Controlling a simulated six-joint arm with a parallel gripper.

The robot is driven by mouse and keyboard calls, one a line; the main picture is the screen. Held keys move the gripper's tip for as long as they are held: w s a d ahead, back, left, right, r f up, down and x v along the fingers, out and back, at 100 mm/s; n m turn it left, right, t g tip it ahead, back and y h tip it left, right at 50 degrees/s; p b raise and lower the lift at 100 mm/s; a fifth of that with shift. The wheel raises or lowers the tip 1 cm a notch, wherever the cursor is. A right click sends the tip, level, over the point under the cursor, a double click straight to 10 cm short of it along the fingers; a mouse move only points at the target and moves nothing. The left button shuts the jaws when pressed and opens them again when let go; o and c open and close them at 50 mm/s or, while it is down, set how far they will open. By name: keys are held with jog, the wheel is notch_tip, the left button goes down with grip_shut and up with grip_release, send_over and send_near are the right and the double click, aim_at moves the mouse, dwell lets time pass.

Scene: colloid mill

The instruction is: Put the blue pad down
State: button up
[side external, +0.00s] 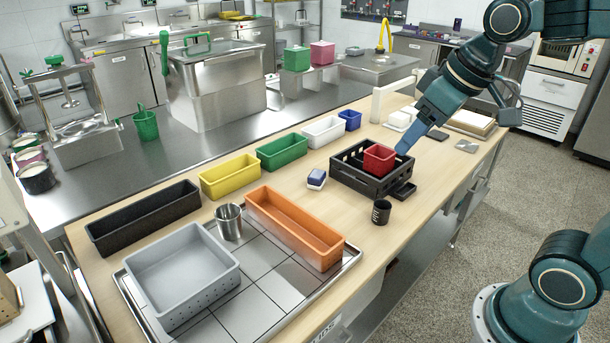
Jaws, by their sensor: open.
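A small block with a dark blue top and a white lower part (316,179) lies on the wooden table, left of the black crate. It looks like the blue pad; nothing touches it. The pad is well to the left of my gripper.
Green (282,152), yellow (230,176) and white (323,131) bins stand in a row behind the block. An orange bin (294,228) and a metal cup (229,222) stand in front-left. A black cup (381,212) stands before the crate. Bare wood surrounds the block.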

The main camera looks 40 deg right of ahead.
jog(key=s+f+m, duration=0.1)
jog(key=s+f, duration=0.1)
jog(key=s, duration=0.7)
jog(key=shift+a+f, duration=0.35)
jog(key=shift+a, duration=0.1)
dwell(0.6)
